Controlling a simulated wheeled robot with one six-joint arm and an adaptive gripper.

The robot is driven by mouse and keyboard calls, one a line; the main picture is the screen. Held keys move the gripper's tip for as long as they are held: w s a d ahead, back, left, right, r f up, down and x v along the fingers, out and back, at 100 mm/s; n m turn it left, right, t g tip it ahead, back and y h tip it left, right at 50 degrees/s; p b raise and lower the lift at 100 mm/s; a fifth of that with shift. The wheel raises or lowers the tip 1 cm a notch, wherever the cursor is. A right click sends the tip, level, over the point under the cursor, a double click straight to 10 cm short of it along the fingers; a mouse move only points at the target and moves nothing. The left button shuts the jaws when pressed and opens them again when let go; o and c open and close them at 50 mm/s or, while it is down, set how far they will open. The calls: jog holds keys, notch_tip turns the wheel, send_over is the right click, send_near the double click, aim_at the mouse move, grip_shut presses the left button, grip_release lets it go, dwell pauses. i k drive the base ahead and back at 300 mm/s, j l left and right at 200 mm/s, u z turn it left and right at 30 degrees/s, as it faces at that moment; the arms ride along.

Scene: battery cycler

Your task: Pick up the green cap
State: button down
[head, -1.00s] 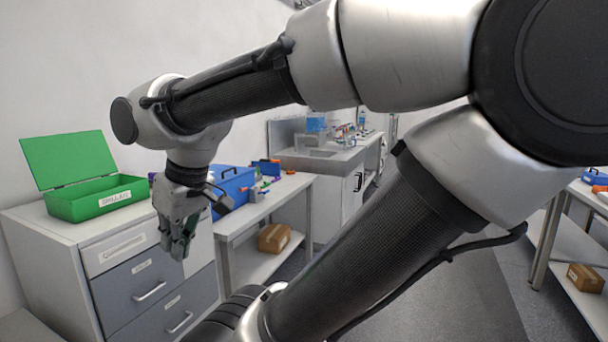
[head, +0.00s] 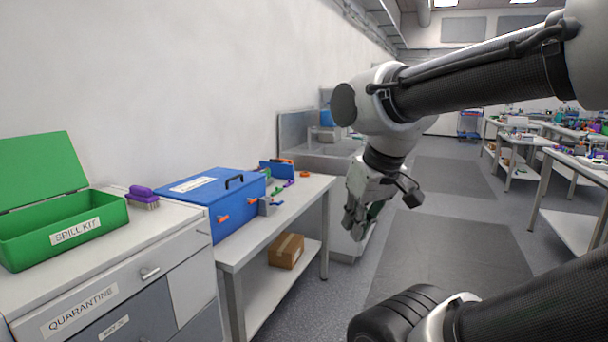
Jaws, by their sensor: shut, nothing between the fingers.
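I cannot make out a green cap for certain. My gripper (head: 356,226) points down over the floor, just right of the bench (head: 287,222). It is shut and holds nothing. It hangs in front of the sink unit and hides part of it.
A blue box (head: 190,205) with a handle stands on the bench; a cardboard box (head: 286,250) is on its lower shelf. At left, an open green spill kit (head: 105,213) and a purple brush (head: 143,194) sit on a cabinet (head: 130,268). Open floor lies right.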

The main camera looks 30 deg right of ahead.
aim_at(279, 190)
jog(key=i+l+z, duration=0.15)
jog(key=i+l, duration=0.3)
jog(key=i+l+z, duration=0.15)
jog(key=i+l, duration=0.2)
jog(key=i, duration=0.35)
jog(key=i+l+u, duration=0.1)
jog(key=u, duration=0.55)
jog(key=i+l+u, duration=0.25)
jog(key=l, duration=0.25)
jog(key=l+u, duration=0.25)
jog(key=l, duration=0.25)
jog(key=i+l+u, duration=0.15)
jog(key=l+u, duration=0.15)
jog(key=l, duration=0.25)
jog(key=i+l, duration=0.1)
jog(key=l, duration=0.75)
jog(key=i+l, duration=0.1)
jog(key=l, duration=0.75)
